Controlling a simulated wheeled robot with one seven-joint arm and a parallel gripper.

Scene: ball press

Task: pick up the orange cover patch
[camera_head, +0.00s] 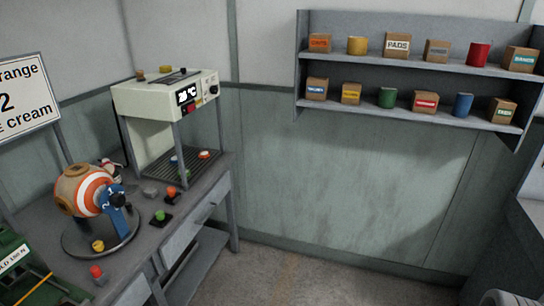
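No loose orange patch shows clearly. A small orange-red piece with a pale centre (203,154) lies on the slatted shelf of the cream machine (150,98) and could be a patch; it is too small to be sure. A dark blue piece (174,161) lies to its left. A ball (88,188) with orange, white and tan areas sits in a blue holder (118,208) on a round grey base on the bench. Its far side is hidden. My gripper is not in view.
The grey bench (204,189) carries an orange-red button (171,191), a green button (160,215) and a red-topped piece (96,271). A green box (18,265) stands at lower left. Wall shelves (410,112) hold boxes and cans. Floor right of the bench is clear.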

